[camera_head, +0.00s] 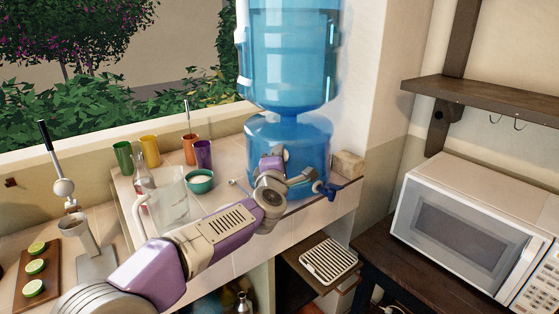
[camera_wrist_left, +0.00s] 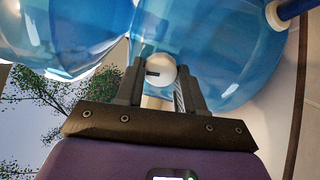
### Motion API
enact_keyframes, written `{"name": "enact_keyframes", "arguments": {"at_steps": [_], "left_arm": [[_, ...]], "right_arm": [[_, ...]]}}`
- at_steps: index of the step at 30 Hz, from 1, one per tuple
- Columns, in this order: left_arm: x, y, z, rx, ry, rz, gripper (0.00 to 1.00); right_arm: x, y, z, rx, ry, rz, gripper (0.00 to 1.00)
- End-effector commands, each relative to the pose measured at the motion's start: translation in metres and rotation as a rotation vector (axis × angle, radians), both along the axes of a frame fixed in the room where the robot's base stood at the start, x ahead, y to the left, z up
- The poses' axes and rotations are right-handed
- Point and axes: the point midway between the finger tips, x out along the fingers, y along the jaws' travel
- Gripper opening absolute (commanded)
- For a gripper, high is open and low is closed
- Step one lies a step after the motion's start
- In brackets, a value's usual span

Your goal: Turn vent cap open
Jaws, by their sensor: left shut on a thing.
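The vent cap (camera_wrist_left: 161,70) is a small round white cap with a dark slot, on the blue water dispenser. In the left wrist view it sits between the two dark fingers of my left gripper (camera_wrist_left: 163,82), which is shut on it. In the head view my left gripper (camera_head: 283,155) is at the front of the lower blue tank (camera_head: 262,134), and the cap cannot be made out there. My right gripper is not in view.
A large blue bottle (camera_head: 290,50) stands upside down on the tank. A blue tap (camera_head: 324,189) sticks out just right of my left wrist. A glass pitcher (camera_head: 170,197), a teal bowl (camera_head: 200,183) and several coloured cups stand left. A microwave (camera_head: 470,228) is at right.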

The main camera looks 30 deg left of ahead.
Motion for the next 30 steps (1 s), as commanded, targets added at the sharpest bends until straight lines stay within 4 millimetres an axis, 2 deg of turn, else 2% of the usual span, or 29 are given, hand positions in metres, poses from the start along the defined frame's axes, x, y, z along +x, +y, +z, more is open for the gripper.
{"name": "enact_keyframes", "arguments": {"at_steps": [4, 5, 9, 20, 30], "left_arm": [[0.0, 0.0, 0.0, 0.0, -0.001, 0.001, 0.08], [0.0, 0.0, 0.0, 0.001, 0.0, 0.001, 0.4], [0.0, 0.0, 0.0, 0.001, 0.0, 0.001, 0.61], [-0.003, -0.001, 0.0, 0.001, -0.001, 0.0, 0.62], [-0.049, -0.02, 0.002, 0.0, -0.001, -0.001, 0.62]], "right_arm": [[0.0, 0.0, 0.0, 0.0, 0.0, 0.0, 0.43], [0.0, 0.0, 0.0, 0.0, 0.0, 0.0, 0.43], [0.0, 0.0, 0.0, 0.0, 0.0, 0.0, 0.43], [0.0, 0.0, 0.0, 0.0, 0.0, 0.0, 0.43], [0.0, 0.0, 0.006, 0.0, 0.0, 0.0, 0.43]]}}
